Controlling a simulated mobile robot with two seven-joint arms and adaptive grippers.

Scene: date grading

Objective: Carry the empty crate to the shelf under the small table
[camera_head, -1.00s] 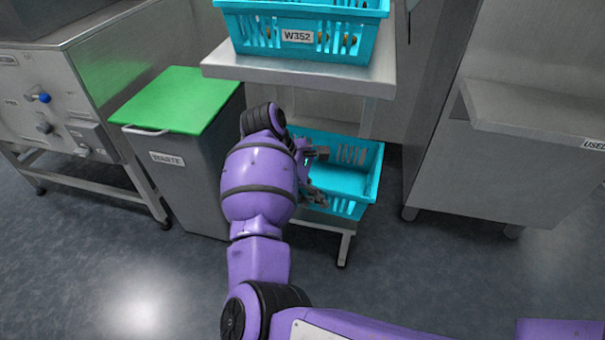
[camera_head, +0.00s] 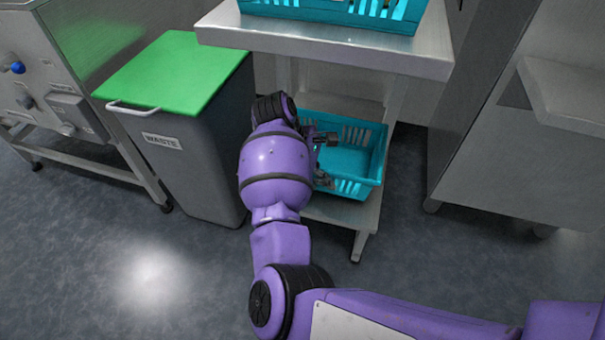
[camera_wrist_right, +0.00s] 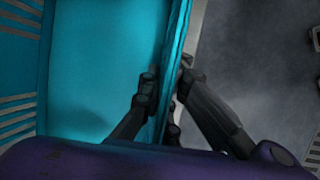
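The empty turquoise crate (camera_head: 358,133) is on the lower shelf (camera_head: 340,212) of the small steel table (camera_head: 320,46) in the head view. Its bare floor shows, and my arm hides its left end. My right gripper (camera_head: 325,160) is at the crate's left side. In the right wrist view, the fingers of the right gripper (camera_wrist_right: 169,75) are on both sides of the crate's wall (camera_wrist_right: 175,45), close against it, and look shut on it. My left gripper is not in view.
Another turquoise crate (camera_head: 340,10) stands on the tabletop above. A grey waste bin (camera_head: 190,160) with a green lid (camera_head: 175,72) stands close on the left. A steel cabinet (camera_head: 500,150) is on the right. The floor in front is clear.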

